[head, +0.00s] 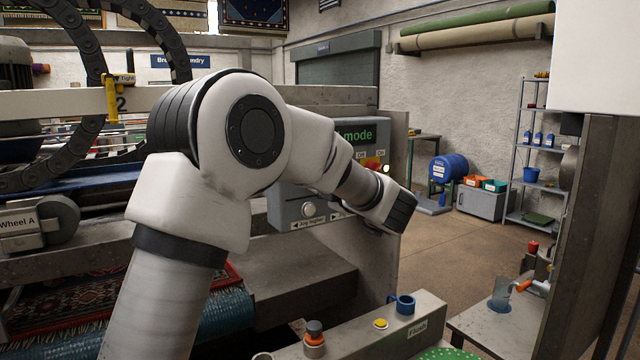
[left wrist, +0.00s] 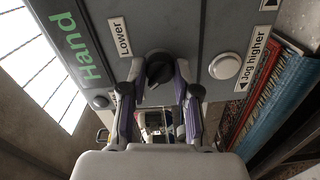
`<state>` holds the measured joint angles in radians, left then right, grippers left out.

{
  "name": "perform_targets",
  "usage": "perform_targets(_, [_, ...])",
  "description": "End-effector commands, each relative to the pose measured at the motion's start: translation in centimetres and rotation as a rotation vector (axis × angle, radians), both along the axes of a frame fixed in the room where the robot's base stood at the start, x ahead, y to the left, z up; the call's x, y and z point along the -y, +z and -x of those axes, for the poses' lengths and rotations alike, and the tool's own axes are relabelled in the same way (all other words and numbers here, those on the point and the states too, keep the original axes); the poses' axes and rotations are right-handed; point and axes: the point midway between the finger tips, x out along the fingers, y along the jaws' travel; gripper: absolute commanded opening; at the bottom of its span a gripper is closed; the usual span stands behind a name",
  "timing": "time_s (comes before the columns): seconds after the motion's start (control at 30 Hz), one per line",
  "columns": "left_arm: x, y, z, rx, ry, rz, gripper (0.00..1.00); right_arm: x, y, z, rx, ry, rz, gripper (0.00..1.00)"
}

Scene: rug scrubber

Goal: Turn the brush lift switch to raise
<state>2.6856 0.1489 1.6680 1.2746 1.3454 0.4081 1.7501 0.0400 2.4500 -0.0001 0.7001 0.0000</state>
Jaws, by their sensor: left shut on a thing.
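The brush lift switch (left wrist: 158,68) is a dark round knob on a grey control panel (left wrist: 185,30) in the left wrist view. A "Lower" label (left wrist: 120,37) sits beside it, up and to the left. My left gripper (left wrist: 159,76) is shut on the knob, one finger on each side. I cannot tell exactly which way the knob points, and no raise label shows. In the head view the same panel (head: 285,207) is partly covered by my left arm, which hides the switch and the fingers. My right gripper is in neither view.
A white jog button (left wrist: 225,66), labelled "Jog higher", is right of the knob in the wrist view. A rug (head: 60,305) lies in the machine at lower left. A lower console (head: 420,320) with buttons stands in front. The floor (head: 440,240) behind right is clear.

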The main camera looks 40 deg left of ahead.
Motion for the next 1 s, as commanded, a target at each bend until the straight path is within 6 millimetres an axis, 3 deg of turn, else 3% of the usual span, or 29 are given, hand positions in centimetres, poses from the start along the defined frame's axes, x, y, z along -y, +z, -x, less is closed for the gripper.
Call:
perform_targets(0.2, [0.0,0.6,-0.1,0.009,-0.004,-0.007,0.00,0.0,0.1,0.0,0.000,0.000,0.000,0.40])
perform_targets(0.23, [0.0,0.6,-0.1,0.009,-0.004,-0.007,0.38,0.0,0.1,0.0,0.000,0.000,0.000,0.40])
perform_targets(0.3, [0.0,0.6,-0.1,0.008,-0.003,-0.007,0.56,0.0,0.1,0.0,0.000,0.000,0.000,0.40])
perform_targets(0.67, [0.6,0.3,0.1,0.003,-0.003,-0.005,0.56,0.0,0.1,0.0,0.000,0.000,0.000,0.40])
perform_targets(0.77, [2.1,0.3,0.5,0.002,-0.004,-0.006,0.56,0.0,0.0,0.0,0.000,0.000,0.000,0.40])
perform_targets(1.0, [8.0,0.4,2.1,0.003,-0.004,-0.010,0.56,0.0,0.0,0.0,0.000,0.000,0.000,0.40])
